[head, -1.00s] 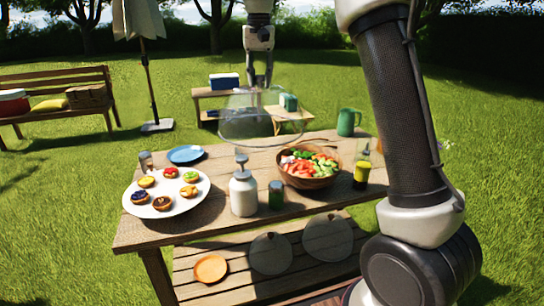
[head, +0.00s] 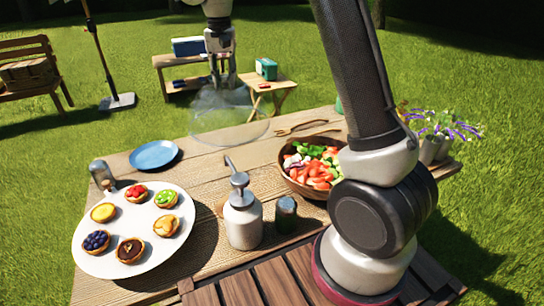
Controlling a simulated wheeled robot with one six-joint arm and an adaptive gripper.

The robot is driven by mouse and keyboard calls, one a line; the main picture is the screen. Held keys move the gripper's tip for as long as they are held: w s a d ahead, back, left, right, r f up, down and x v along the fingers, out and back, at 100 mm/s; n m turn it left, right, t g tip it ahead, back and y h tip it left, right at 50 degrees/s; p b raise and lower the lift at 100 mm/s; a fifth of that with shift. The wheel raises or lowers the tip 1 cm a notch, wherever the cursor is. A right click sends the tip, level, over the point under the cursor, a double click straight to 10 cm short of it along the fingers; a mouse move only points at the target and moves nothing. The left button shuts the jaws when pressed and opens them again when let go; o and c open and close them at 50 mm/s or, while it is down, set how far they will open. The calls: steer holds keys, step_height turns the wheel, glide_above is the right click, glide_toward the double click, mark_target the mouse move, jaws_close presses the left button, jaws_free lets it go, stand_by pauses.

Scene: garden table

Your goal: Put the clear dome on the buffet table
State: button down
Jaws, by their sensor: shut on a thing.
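The clear dome (head: 230,122) hangs from my gripper (head: 223,82) in the head view. It is a wide see-through cover, and the fingers are shut at its top. In the picture its lower rim overlaps the far edge of the wooden buffet table (head: 212,172). I cannot tell how high above the table it is. A white plate (head: 128,262) of several small tarts stands at the table's left. A wooden bowl of salad (head: 312,168) stands at the right, partly behind my arm.
A pump bottle (head: 243,220) and a dark jar (head: 286,214) stand near the front middle. A blue plate (head: 154,155) and a shaker (head: 101,174) are at left. Wooden servers (head: 300,127) lie at the back. Bare wood lies between the blue plate and the bowl.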

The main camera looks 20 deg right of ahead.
step_height(320, 180, down, 11)
steer(key=shift+w, duration=0.2)
stand_by(0.3)
steer(key=shift+f, duration=0.1)
steer(key=c, duration=1.1)
jaws_free()
steer(key=shift+f, duration=0.1)
steer(key=shift+c, duration=0.2)
